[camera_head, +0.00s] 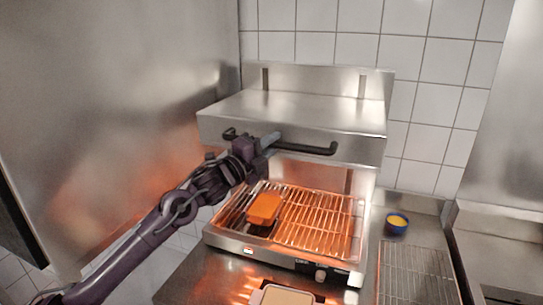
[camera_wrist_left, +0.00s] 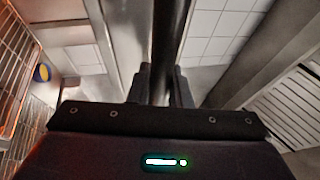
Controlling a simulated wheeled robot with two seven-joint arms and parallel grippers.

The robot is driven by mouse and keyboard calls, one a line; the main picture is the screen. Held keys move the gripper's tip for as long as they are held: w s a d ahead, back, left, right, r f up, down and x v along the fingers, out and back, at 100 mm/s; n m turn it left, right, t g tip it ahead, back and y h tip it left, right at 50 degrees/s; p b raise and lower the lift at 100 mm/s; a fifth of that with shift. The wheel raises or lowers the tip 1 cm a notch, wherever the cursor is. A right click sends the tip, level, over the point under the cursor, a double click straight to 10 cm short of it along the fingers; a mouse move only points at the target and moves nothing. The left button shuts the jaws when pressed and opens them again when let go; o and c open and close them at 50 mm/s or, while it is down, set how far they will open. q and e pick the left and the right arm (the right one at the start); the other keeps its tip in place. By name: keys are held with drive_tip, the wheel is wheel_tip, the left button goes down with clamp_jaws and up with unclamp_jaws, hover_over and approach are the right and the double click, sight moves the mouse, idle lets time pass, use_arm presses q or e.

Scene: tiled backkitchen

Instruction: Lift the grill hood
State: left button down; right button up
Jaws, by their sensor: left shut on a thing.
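The steel grill hood (camera_head: 300,112) stands raised above the glowing grill rack (camera_head: 318,220), with an open gap between them. Its black bar handle (camera_head: 310,148) runs along the hood's front. My left gripper (camera_head: 268,142) is at the left-middle part of the handle, shut on it. In the left wrist view the dark handle bar (camera_wrist_left: 170,45) passes between the fingers of the left gripper (camera_wrist_left: 162,85). My right gripper is in neither view.
An orange block of food (camera_head: 265,207) sits on the rack's left part. A blue bowl with yellow contents (camera_head: 397,222) stands on the counter at the right, near a wire rack (camera_head: 415,272). A light tray (camera_head: 285,296) is at the front. A steel wall stands close on the left.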

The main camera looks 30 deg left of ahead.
use_arm(q)
drive_tip(key=shift+a+r, duration=0.15)
drive_tip(key=shift+r, duration=0.5)
drive_tip(key=c, duration=1.3)
unclamp_jaws()
drive_tip(key=shift+f, duration=0.2)
drive_tip(key=shift+f, duration=0.1)
drive_tip(key=shift+b+v, duration=2.1)
drive_tip(key=shift+v, duration=1.8)
